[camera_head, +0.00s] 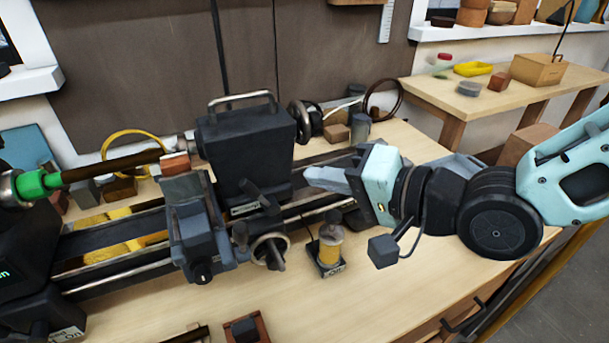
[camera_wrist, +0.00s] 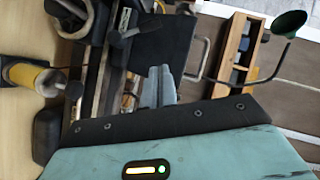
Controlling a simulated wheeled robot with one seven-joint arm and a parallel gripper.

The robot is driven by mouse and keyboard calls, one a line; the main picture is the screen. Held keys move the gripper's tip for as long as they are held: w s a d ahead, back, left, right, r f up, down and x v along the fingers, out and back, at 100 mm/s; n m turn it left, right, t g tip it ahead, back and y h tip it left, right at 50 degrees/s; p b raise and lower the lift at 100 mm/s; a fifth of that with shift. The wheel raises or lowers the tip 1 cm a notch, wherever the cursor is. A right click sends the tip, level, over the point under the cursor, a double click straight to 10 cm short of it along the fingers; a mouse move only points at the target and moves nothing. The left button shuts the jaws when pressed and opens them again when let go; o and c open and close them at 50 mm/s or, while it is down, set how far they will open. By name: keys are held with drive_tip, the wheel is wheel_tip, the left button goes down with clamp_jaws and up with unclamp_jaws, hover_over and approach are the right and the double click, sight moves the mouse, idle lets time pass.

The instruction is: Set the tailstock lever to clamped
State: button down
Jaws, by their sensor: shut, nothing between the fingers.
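The tailstock (camera_head: 245,145) is a dark block with a metal carrying handle on top, standing on the lathe bed. Its lever (camera_head: 262,200) is a dark bar on the front face, slanting down to the right, above a small label that I cannot read. In the wrist view a dark lever (camera_wrist: 138,28) with a rounded end stands out beyond my fingers. My gripper (camera_head: 310,178) is shut and empty, to the right of the tailstock and apart from the lever. Its grey fingers show in the wrist view (camera_wrist: 160,74), pointing toward the tailstock body.
A handwheel (camera_head: 270,250) sits below the lever. A yellow cylinder on a dark base (camera_head: 330,245) stands in front of the bed, near my gripper. A dark ring-shaped wheel (camera_head: 384,100) and other items stand behind. The bench front right of the yellow cylinder is clear.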

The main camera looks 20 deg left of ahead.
drive_tip(key=shift+v, duration=2.15)
drive_tip(key=d+f+n+t+h, duration=0.1)
drive_tip(key=d+f+n+h, duration=0.2)
drive_tip(key=d+f+h, duration=0.75)
drive_tip(key=s+d+r+n+g+h, duration=0.2)
drive_tip(key=s+d+r+g+h, duration=0.1)
drive_tip(key=s+d, duration=0.7)
drive_tip(key=d+r+h, duration=0.1)
drive_tip(key=d, duration=0.2)
drive_tip(key=shift+s, duration=0.2)
drive_tip(key=shift+a+r, duration=0.1)
